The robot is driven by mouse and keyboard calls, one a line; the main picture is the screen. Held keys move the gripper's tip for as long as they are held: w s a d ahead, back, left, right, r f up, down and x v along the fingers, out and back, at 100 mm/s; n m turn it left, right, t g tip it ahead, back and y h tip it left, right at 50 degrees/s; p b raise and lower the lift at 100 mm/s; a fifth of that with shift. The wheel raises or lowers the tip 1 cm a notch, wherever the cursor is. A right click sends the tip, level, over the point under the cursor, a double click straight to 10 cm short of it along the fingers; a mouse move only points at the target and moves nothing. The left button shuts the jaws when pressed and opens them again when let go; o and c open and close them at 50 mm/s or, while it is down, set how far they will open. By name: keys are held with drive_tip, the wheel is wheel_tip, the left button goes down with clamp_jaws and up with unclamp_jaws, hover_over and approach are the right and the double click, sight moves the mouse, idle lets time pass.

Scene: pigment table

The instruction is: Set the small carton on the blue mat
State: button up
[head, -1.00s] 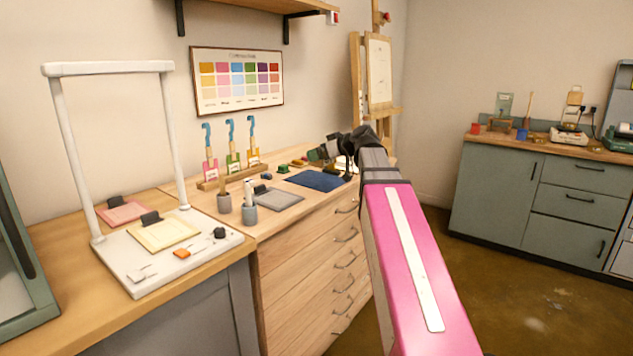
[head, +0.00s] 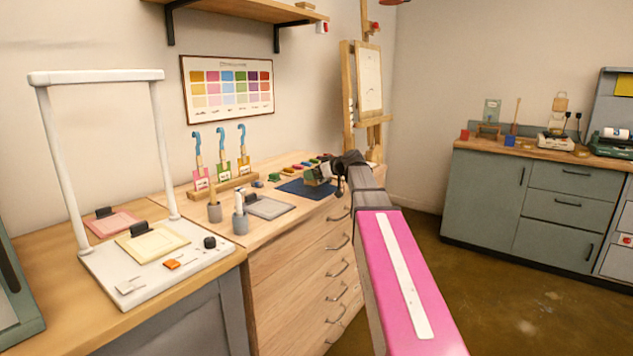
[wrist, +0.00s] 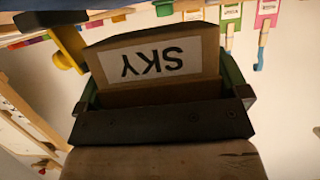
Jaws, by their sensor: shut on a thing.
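The small carton (wrist: 150,62) is brown with a white label reading SKY, upside down in the wrist view. My gripper (wrist: 163,88) is shut on it, with a green finger at each side. In the head view the gripper (head: 322,173) is low over the right part of the blue mat (head: 293,188), with the carton partly hidden by the hand. A dark blue strip, likely the mat, shows along the top of the wrist view. I cannot tell whether the carton touches the mat.
A grey tablet (head: 268,207) and two grey cups (head: 240,224) are left of the mat. Small coloured blocks (head: 275,177) lie behind it. A white stand (head: 140,280) is on the nearer table.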

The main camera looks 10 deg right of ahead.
drive_tip(key=shift+f, duration=1.55)
drive_tip(key=shift+f, duration=0.1)
drive_tip(key=o, duration=0.6)
drive_tip(key=v, duration=1.2)
